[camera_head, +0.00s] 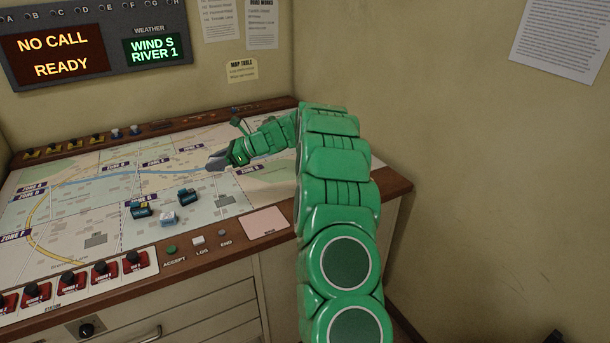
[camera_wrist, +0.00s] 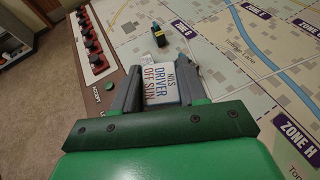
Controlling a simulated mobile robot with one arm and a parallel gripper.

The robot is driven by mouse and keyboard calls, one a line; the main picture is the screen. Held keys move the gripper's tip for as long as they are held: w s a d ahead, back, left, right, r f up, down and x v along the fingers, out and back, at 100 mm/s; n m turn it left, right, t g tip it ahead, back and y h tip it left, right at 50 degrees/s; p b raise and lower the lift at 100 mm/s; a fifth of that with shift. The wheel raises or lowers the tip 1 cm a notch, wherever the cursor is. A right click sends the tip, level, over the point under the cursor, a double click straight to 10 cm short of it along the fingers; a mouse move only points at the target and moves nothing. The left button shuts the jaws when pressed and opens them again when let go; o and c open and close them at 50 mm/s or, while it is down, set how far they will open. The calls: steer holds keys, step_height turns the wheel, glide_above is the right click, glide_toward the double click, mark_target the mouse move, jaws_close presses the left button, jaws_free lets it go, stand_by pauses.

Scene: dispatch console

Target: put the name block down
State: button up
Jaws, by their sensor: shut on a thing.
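The name block (camera_wrist: 160,80) is white with the words NILS, DRIVER and OFF SUN on its face. In the wrist view it sits between the two grey fingers of my gripper (camera_wrist: 157,88), which is shut on it. In the head view my gripper (camera_head: 213,165) is over the right half of the map table (camera_head: 95,205), beyond the small blocks. I cannot make out the name block in that view. Whether it touches the map or hangs above it, I cannot tell.
Two dark blocks (camera_head: 141,210) (camera_head: 187,196) and a pale blue-white block (camera_head: 168,218) stand on the map. Red switches (camera_head: 70,281) and the green ACCEPT button (camera_head: 171,249) line the front edge. A blank pinkish panel (camera_head: 264,222) lies at front right.

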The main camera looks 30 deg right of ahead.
steer(key=w+d+r+m+t+h, duration=0.1)
steer(key=w+d+m+t+h, duration=0.15)
steer(key=d, duration=0.55)
steer(key=w+d+r+m+t+h, duration=0.2)
steer(key=d+m+h, duration=0.15)
steer(key=d, duration=0.35)
steer(key=w+d+r+m+t+h, duration=0.1)
steer(key=w+d+m+t+h, duration=0.15)
steer(key=d, duration=0.55)
steer(key=s+d+f+m+h, duration=0.3)
steer(key=d, duration=0.4)
steer(key=s+d+f+m+h, duration=0.2)
steer(key=s+d+m+h, duration=0.1)
steer(key=d, duration=0.5)
steer(key=s+d+f+m+h, duration=0.2)
steer(key=d+f+m+h, duration=0.1)
steer(key=d, duration=0.4)
steer(key=w+d+f, duration=0.2)
steer(key=w, duration=0.1)
steer(key=w+d+f, duration=0.2)
steer(key=w+f, duration=0.1)
steer(key=w+d+f, duration=0.2)
steer(key=w+f, duration=0.1)
steer(key=w, duration=0.1)
steer(key=shift+d, duration=0.1)
steer(key=shift+w+d+f, duration=0.25)
steer(key=shift+w, duration=0.2)
steer(key=shift+w+d+f, duration=0.15)
steer(key=shift+w+f, duration=0.25)
steer(key=shift+f, duration=1.75)
